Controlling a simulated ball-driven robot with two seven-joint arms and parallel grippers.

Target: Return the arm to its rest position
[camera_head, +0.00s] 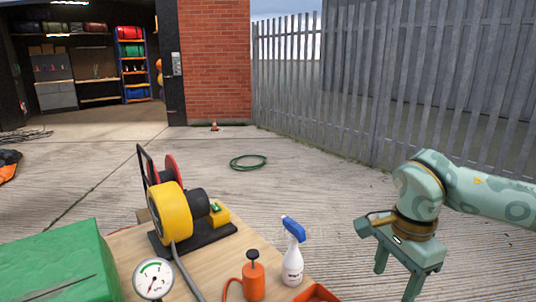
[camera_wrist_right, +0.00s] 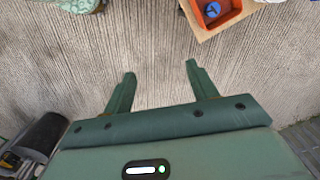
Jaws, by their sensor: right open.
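My right arm comes in from the right in the head view. Its green gripper (camera_head: 396,283) hangs fingers down, to the right of the table and apart from it. In the right wrist view the two fingers of the right gripper (camera_wrist_right: 160,85) stand wide apart with only bare concrete between them. The gripper is open and empty. My left gripper does not show in either view.
A wooden table (camera_head: 120,250) holds a yellow blower (camera_head: 170,212), a spray bottle (camera_head: 292,262), an orange pump (camera_head: 253,280), a gauge (camera_head: 153,279) and a green bag (camera_head: 55,270). An orange tray (camera_wrist_right: 222,18) sits at its edge. A green hose (camera_head: 248,162) lies on open concrete near a metal fence (camera_head: 400,90).

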